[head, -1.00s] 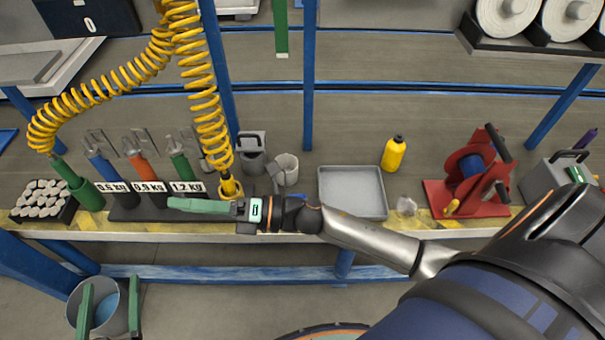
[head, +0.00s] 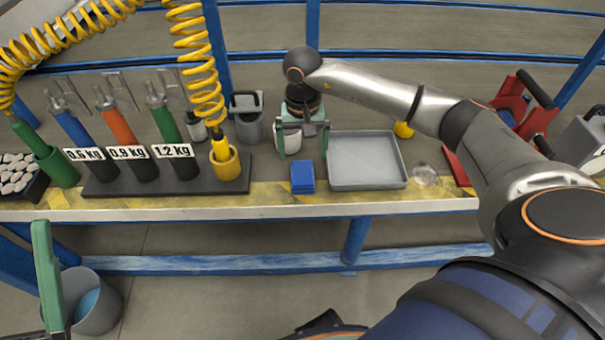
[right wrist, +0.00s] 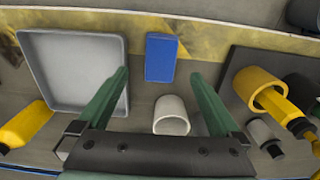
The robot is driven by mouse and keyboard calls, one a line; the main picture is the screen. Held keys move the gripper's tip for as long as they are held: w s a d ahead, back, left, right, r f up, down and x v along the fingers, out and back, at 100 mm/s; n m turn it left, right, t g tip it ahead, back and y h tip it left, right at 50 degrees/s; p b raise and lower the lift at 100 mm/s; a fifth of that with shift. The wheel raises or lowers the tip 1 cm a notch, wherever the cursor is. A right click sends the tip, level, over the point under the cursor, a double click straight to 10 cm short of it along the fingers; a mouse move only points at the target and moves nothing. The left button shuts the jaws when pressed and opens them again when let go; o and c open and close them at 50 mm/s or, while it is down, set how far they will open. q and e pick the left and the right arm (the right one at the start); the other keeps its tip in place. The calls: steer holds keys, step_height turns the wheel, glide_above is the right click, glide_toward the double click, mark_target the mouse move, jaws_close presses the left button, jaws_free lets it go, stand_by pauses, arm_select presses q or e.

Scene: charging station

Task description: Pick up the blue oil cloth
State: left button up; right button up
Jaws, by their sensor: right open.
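The blue oil cloth (head: 302,177) is a small flat blue rectangle lying on the bench's front strip, just left of the grey tray. It also shows in the right wrist view (right wrist: 161,57), just beyond the fingertips and in line with the gap between them. My right gripper (head: 303,150) is open, pointing down over the bench behind the cloth, with nothing between its fingers. Its two green fingers show in the right wrist view (right wrist: 160,76). My left gripper (head: 48,272) shows only as a green finger at the lower left; its opening is unclear.
A white cup (head: 289,137) stands behind the cloth, close to my right gripper. The grey tray (head: 367,183) is to the right. The rack of weighted tools (head: 119,187) and a yellow holder (head: 226,165) are left. A grey bucket (head: 98,305) is below the bench.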

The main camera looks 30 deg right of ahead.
mark_target(303, 176)
step_height(303, 176, down, 4)
steer(key=shift+f+b, duration=0.25)
steer(key=shift+b, duration=0.15)
step_height(303, 176, down, 5)
steer(key=shift+s+a+f+b, duration=0.1)
steer(key=shift+a+b, duration=0.05)
steer(key=shift+b, duration=0.75)
arm_select(q)
step_height(303, 176, down, 3)
steer(key=shift+w+d+f+n, duration=0.1)
steer(key=shift+w+n, duration=0.05)
steer(key=shift+n, duration=0.15)
arm_select(e)
steer(key=c, duration=1.3)
steer(key=shift+r, duration=0.2)
